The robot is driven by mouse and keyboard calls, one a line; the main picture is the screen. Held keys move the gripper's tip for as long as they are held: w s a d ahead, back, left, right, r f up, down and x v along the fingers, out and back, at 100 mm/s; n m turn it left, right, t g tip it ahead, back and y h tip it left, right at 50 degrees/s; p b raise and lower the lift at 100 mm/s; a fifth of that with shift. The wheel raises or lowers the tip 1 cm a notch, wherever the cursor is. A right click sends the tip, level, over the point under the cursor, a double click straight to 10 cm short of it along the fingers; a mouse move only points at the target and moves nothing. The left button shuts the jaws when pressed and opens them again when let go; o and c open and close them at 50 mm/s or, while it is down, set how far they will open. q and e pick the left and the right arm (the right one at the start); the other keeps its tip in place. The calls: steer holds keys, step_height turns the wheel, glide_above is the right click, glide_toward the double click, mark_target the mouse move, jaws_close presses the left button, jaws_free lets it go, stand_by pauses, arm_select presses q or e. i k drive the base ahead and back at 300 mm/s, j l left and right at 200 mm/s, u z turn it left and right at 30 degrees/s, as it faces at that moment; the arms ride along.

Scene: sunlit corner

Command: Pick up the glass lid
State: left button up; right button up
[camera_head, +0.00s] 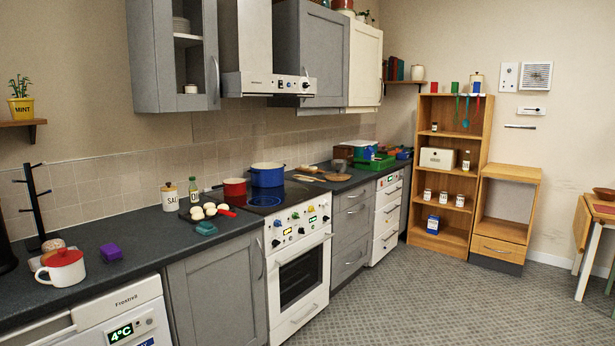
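I cannot clearly make out a glass lid anywhere in the head view. A blue pot (268,176) stands on the black hob (281,194) at the back, and a smaller red pot (234,189) stands to its left. It is too small to tell whether a clear lid lies on the pots or on the hob. Neither of my grippers is in view.
The dark worktop (122,283) runs along the left wall. A wooden shelf unit (480,130) stands at the back. The grey floor (430,300) is clear.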

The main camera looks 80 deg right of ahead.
mark_target(337, 174)
steer(key=z, duration=2.5)
